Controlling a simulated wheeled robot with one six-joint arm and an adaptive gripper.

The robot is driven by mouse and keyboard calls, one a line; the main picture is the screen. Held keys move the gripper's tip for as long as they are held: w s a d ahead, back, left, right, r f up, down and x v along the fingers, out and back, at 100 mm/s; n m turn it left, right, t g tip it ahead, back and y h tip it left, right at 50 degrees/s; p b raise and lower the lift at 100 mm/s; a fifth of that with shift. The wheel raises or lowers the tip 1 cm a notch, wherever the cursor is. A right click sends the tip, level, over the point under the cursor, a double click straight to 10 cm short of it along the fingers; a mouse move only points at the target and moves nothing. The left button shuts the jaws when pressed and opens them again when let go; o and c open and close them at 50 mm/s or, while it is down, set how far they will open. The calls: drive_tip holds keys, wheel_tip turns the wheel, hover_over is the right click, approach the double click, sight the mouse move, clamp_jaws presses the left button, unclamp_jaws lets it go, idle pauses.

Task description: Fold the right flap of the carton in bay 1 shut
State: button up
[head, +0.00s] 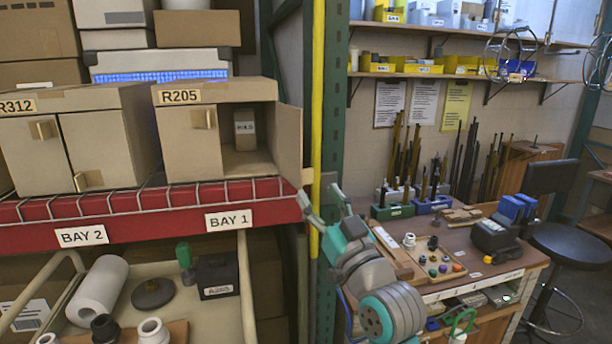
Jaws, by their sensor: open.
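The bay 1 carton (188,142) is a tan box labelled R205 on a shelf above the BAY 1 sign (228,220). Its left flap (203,134) covers the left half of the front and has a small block handle. Its right flap (289,140) stands open, swung out to the right. Through the opening a small labelled box (244,131) shows inside. My gripper (321,198) is open and empty, just right of and lower in the picture than the right flap, with its fingers pointing up. I see no contact with the flap.
A second carton (97,160), labelled R312, stands left in bay 2. A wire lip (130,205) runs along the red shelf edge. A green rack post (334,90) with a yellow strip (317,100) rises behind my gripper. A workbench (440,265) stands to the right.

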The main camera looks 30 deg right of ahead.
sight(307, 176)
drive_tip(key=x, duration=0.7)
drive_tip(key=shift+s, duration=0.1)
clamp_jaws()
